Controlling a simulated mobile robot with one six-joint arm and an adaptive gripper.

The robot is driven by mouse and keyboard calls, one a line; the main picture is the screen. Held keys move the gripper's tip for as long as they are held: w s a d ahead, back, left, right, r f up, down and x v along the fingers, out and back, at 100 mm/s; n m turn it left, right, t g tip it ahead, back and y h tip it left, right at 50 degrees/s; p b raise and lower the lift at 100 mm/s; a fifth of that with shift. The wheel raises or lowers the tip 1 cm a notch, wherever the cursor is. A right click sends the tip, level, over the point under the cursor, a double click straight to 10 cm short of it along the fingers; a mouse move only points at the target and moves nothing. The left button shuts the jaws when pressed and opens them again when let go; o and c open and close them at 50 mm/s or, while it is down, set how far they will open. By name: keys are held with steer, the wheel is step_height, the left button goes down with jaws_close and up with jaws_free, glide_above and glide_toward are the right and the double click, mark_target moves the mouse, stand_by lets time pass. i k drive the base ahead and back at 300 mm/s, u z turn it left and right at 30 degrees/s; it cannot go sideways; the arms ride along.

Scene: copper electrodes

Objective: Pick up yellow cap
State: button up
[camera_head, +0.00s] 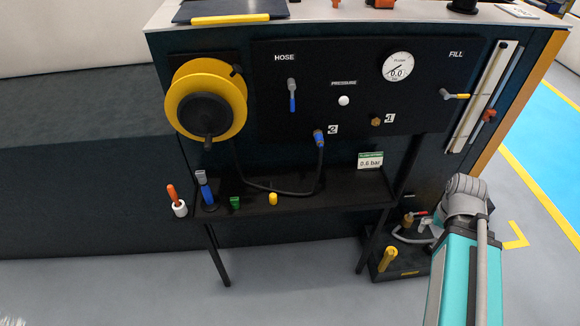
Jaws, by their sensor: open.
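A small yellow cap (273,199) sits on the narrow black shelf (330,192) below the panel, near the shelf's front edge. It is to the right of a small green piece (235,202). Nothing touches it. My arm shows at the lower right, with a teal link and a grey joint, well to the right of the cap. My gripper itself cannot be made out in this view.
On the shelf's left are a blue-bodied tool (206,190) and an orange-handled white piece (178,203). A black hose (272,190) hangs behind the cap. A 0.6 bar sign (370,160) stands right. A low black tray (412,265) with a yellow-handled fitting (388,258) is below.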

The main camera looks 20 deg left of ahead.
mark_target(273, 197)
steer(key=u, duration=1.35)
